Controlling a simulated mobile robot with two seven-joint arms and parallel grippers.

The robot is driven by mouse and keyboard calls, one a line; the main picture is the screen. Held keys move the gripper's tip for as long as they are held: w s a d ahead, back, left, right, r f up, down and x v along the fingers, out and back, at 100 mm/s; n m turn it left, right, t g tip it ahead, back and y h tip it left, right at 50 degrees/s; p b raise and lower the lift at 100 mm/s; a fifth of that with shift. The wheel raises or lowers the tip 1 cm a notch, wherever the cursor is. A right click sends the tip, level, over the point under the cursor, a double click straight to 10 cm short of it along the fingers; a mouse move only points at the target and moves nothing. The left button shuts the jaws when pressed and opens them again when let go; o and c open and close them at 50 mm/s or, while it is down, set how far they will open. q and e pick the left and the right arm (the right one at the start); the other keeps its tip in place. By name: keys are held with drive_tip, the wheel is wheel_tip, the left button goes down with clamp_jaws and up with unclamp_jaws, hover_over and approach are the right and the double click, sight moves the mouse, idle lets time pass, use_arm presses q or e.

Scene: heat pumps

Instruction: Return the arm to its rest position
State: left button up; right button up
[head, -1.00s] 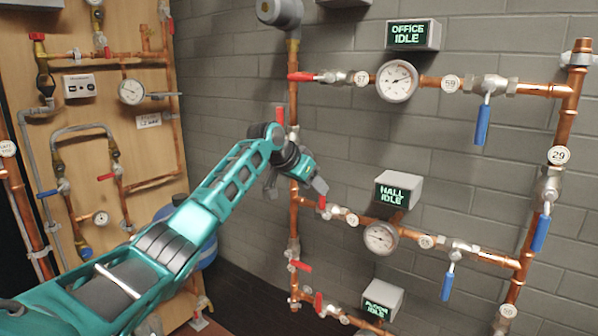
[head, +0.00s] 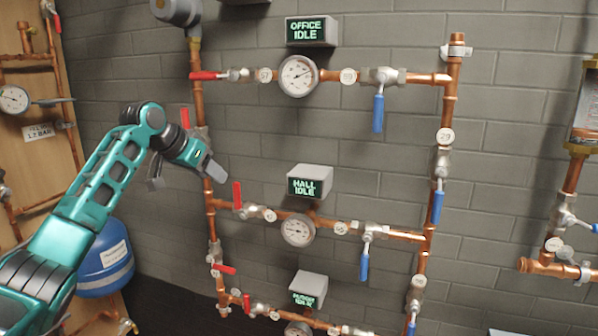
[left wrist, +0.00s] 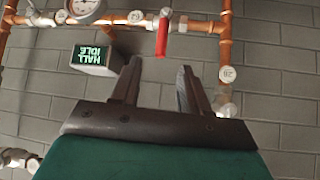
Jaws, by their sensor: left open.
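My left gripper (head: 186,176) is at the end of the teal arm coming in from the left in the head view. Its two dark fingers are apart with nothing between them. It overlaps the left vertical copper pipe (head: 209,212) in the picture, left of the hall line's upright red handle (head: 237,195). In the left wrist view the open fingers (left wrist: 158,68) point toward the brick wall and pipes, below a red handle (left wrist: 162,37). I cannot tell the exact gap to the pipe. My right gripper is not in view.
The office display (head: 311,31), hall display (head: 309,181) and gauges stand out from the wall. Blue handles (head: 378,112) hang on the right of each line. A blue tank (head: 106,262) stands behind my arm at lower left. More piping (head: 572,180) is at far right.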

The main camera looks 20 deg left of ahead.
use_arm(q)
drive_tip(key=s+d+f, duration=0.3)
drive_tip(key=d+f, duration=0.2)
drive_tip(key=f, duration=0.5)
drive_tip(key=s+d+f, duration=0.3)
drive_tip(key=d+f, duration=0.1)
drive_tip(key=f, duration=0.6)
drive_tip(key=s+d+f, duration=0.3)
drive_tip(key=d+f, duration=0.2)
drive_tip(key=f, duration=0.5)
drive_tip(key=s+d+f, duration=0.2)
drive_tip(key=s+f, duration=0.1)
drive_tip(key=s, duration=0.5)
drive_tip(key=s+d+f+t, duration=0.1)
drive_tip(key=s+d+f, duration=0.2)
drive_tip(key=s, duration=0.4)
drive_tip(key=s+d+f+t, duration=0.1)
drive_tip(key=s+d+f, duration=0.2)
drive_tip(key=s, duration=0.5)
drive_tip(key=shift+s+d, duration=0.15)
drive_tip(key=shift+s, duration=0.2)
drive_tip(key=shift+f, duration=0.1)
